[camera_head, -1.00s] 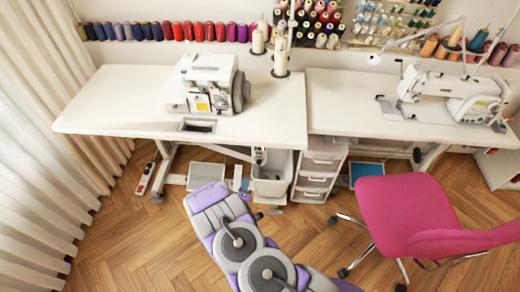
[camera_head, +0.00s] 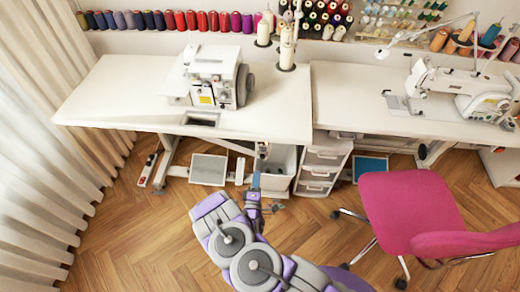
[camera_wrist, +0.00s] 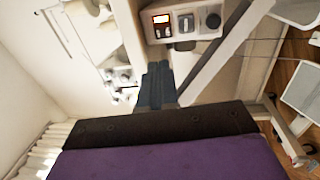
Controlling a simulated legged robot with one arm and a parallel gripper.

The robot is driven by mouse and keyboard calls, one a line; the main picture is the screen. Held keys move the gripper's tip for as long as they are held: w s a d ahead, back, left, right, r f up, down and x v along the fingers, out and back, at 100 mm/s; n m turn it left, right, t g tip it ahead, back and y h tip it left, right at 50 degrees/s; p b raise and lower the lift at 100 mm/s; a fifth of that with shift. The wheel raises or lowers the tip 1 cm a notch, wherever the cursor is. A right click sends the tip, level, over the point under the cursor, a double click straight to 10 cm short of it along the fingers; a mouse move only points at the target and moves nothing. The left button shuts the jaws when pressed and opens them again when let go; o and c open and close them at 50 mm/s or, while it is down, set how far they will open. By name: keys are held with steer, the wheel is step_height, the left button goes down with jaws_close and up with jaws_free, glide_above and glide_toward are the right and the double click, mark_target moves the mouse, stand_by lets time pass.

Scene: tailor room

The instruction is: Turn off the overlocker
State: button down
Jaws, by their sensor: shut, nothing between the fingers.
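The white overlocker (camera_head: 213,75) stands on the left white table (camera_head: 120,90) in the head view. My gripper (camera_head: 256,181) is below and in front of that table's front edge, apart from the overlocker. Its dark fingers (camera_wrist: 158,80) are together and empty in the wrist view. The fingertips appear close to the box, but I cannot tell the gap. A small part under the table edge (camera_head: 262,149) shows in the head view.
A white bin (camera_head: 277,172) and a drawer unit (camera_head: 322,165) stand under the tables. A pink chair (camera_head: 405,205) is to the right. Open wooden floor lies left of my arm.

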steer(key=w, duration=0.4)
steer(key=w+r+b, duration=0.1)
steer(key=w, duration=0.4)
steer(key=w+b, duration=0.1)
steer(key=w, duration=0.3)
steer(key=shift+w+d+r, duration=0.25)
steer(key=shift+d+r, duration=0.1)
steer(key=shift+r, duration=0.05)
steer(key=shift+a, duration=0.1)
